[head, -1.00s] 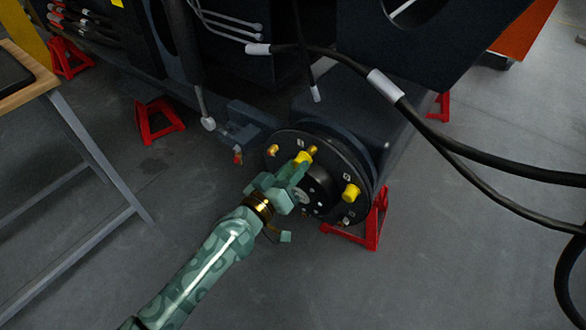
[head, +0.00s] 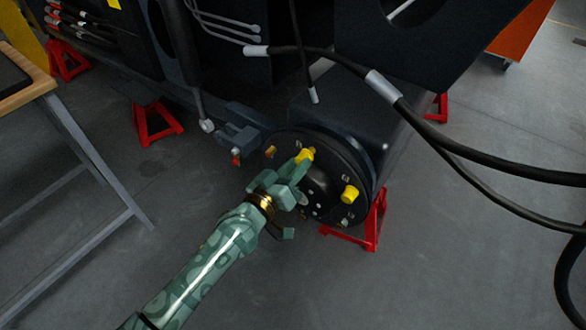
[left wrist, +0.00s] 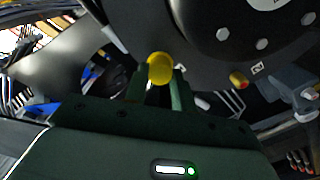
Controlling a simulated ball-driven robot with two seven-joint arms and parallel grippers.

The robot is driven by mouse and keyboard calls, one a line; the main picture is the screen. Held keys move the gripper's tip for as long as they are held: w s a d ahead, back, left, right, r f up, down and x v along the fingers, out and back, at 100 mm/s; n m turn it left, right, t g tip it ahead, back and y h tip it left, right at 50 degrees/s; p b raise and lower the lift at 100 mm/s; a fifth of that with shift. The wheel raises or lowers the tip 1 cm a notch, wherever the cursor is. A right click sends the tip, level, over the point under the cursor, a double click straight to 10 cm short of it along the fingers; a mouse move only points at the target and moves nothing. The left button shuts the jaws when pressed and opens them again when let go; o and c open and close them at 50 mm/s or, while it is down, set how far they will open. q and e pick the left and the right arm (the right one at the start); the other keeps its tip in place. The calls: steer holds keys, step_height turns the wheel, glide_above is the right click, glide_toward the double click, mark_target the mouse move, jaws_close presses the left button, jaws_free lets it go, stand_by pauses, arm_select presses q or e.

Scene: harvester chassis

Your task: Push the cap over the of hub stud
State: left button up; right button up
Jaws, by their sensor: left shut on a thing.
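The black round hub (head: 335,165) sits on the end of the axle in the head view. My left gripper (head: 299,165) is shut on a yellow cap (head: 305,155) in front of the hub's upper part. The cap appears at or on a stud there; whether it is fully over the stud is hidden. The held cap (left wrist: 160,68) also shows between the fingers in the left wrist view. Another yellow cap (head: 350,194) sits on the hub's right side. My right gripper is not in view.
Thick black hoses (head: 440,135) hang across the right side. A red stand (head: 372,225) is under the axle, with another (head: 155,122) farther left. A wood-topped table (head: 25,75) stands at the left edge. The floor in front of the hub is open.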

arm_select(q)
steer(key=shift+x, duration=0.95)
steer(key=o, duration=0.8)
steer(key=shift+o, duration=0.2)
steer(key=p+v, duration=0.1)
steer(key=v, duration=0.3)
steer(key=shift+r, duration=0.15)
steer(key=shift+s+a, duration=0.3)
steer(key=shift+s, duration=0.1)
